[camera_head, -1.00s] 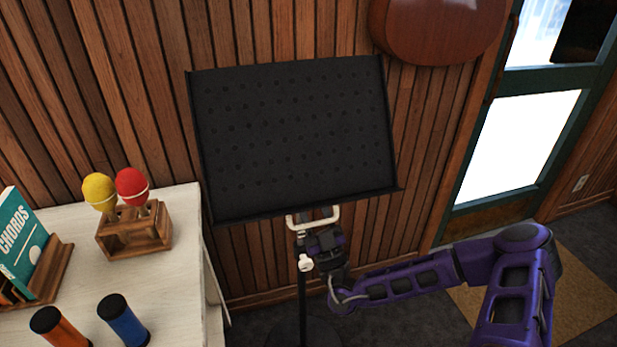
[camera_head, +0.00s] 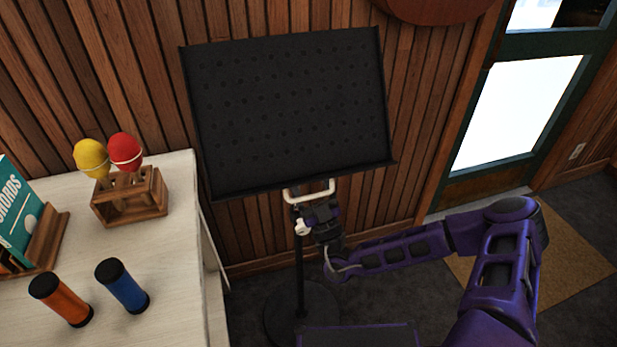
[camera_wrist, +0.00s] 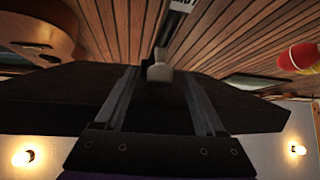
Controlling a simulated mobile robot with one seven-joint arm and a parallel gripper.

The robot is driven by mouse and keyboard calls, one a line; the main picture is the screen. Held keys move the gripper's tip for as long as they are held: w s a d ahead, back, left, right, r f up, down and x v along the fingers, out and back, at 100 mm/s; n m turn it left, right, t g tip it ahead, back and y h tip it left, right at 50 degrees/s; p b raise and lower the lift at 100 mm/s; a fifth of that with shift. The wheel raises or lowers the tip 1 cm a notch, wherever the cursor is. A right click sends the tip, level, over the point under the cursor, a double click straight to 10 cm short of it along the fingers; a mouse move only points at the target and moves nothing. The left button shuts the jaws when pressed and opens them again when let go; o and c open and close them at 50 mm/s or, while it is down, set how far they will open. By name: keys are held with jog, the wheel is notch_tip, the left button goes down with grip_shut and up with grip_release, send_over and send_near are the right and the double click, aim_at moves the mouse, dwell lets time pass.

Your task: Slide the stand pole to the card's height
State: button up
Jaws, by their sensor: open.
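The music stand has a black perforated desk (camera_head: 290,110), tilted, at the centre of the head view. Below it are a thin black pole (camera_head: 299,270) and a round base, with a pale knob (camera_head: 302,227) on the pole. My gripper (camera_head: 310,185) is open just under the desk's lower edge, its fingers pointing up. In the wrist view my gripper (camera_wrist: 160,75) has its two fingers spread before the dark desk (camera_wrist: 50,98). A pale rounded piece (camera_wrist: 160,70) on the pole appears between them; contact is unclear. A white label with dark print (camera_wrist: 182,5) is cut off at the top.
A white table (camera_head: 185,245) at left holds a block with yellow and red maracas (camera_head: 125,152), orange and blue shakers (camera_head: 122,286) and a chord book (camera_head: 18,215). A wood-slat wall (camera_head: 420,100) stands behind. Carpet (camera_head: 390,285) is open at right.

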jog(key=b+v, duration=0.1)
jog(key=v, duration=1.6)
jog(key=shift+f, duration=0.2)
jog(key=shift+s, duration=0.15)
